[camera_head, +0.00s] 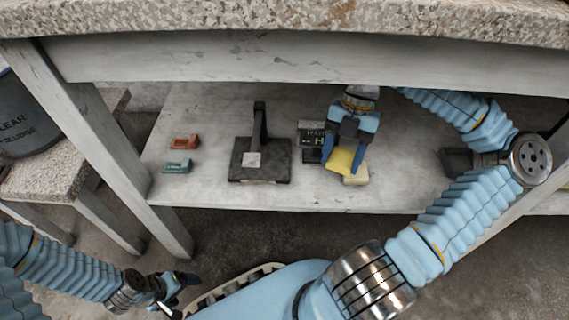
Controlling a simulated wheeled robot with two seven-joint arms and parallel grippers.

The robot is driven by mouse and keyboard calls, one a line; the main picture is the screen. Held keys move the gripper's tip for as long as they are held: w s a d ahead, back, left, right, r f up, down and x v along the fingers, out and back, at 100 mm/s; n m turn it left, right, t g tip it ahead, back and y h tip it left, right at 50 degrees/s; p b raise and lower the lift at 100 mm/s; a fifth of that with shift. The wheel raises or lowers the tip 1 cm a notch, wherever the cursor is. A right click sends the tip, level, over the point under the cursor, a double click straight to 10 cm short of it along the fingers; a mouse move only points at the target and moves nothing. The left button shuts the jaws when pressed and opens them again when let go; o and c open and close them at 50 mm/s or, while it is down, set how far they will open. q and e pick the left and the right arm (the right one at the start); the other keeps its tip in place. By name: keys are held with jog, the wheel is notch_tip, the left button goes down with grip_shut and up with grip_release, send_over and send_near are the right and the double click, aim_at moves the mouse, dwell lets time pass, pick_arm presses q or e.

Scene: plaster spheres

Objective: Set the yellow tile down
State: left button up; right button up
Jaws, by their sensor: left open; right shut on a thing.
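The yellow tile (341,161) is between the fingers of my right gripper (342,165), over the front part of the lower shelf. The gripper is shut on it. The tile looks tilted, and a cream block (357,177) shows just below and to the right of it. I cannot tell whether the tile touches the block or the shelf. My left gripper (178,290) is open and empty, low at the lower left, away from the shelf and over the floor.
On the lower shelf (215,115) stand a dark stand with an upright post (259,130), a grey box with lettering (311,135), a red block (184,141) and a green block (177,166). The speckled tabletop (300,20) overhangs the shelf. A table leg (120,150) stands at left.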

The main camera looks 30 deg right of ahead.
jog(key=b, duration=0.2)
send_over(282, 179)
jog(key=d, duration=0.1)
jog(key=shift+w+d, duration=0.1)
jog(key=shift+w, duration=0.3)
notch_tip(282, 179, down, 4)
jog(key=shift+r+b, duration=0.2)
jog(key=shift+b, duration=0.5)
jog(key=shift+r, duration=0.1)
jog(key=o, duration=1.1)
jog(key=shift+o, duration=0.2)
